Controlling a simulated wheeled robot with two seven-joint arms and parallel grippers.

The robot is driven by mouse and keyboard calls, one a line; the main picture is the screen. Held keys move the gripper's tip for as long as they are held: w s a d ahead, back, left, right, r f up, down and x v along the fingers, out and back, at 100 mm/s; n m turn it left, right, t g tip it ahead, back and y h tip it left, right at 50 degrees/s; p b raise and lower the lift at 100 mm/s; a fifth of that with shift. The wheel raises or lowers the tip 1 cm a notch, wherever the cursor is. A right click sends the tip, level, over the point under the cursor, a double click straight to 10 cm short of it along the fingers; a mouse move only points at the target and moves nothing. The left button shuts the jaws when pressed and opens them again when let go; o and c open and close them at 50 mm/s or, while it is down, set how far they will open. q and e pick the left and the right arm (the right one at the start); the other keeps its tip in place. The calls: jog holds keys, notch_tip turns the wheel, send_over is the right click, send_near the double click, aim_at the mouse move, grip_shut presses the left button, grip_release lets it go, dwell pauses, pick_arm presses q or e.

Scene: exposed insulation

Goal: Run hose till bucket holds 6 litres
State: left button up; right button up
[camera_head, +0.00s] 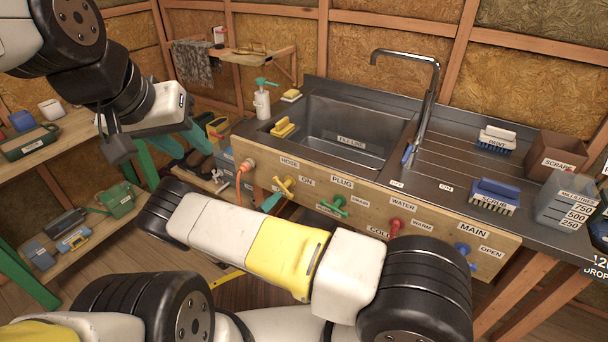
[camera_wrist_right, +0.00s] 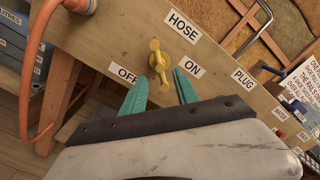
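The orange hose (camera_head: 239,186) runs from a fitting at the left end of the wooden panel; it also shows in the right wrist view (camera_wrist_right: 38,75). Beside it is the yellow HOSE tap (camera_head: 285,186), with its lower end between the OFF and ON labels in the right wrist view (camera_wrist_right: 159,60). I cannot make out a bucket.
The steel sink (camera_head: 345,135) has a tall faucet (camera_head: 425,95). Green PLUG (camera_head: 334,205), red WATER (camera_head: 394,227) and blue MAIN (camera_head: 464,249) taps line the panel. Brushes, a brown box (camera_head: 556,157) and a millilitre jug (camera_head: 566,208) stand right. Shelves (camera_head: 75,140) hold several items.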

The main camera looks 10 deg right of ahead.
aim_at(284, 188)
jog(key=x, duration=0.8)
grip_shut()
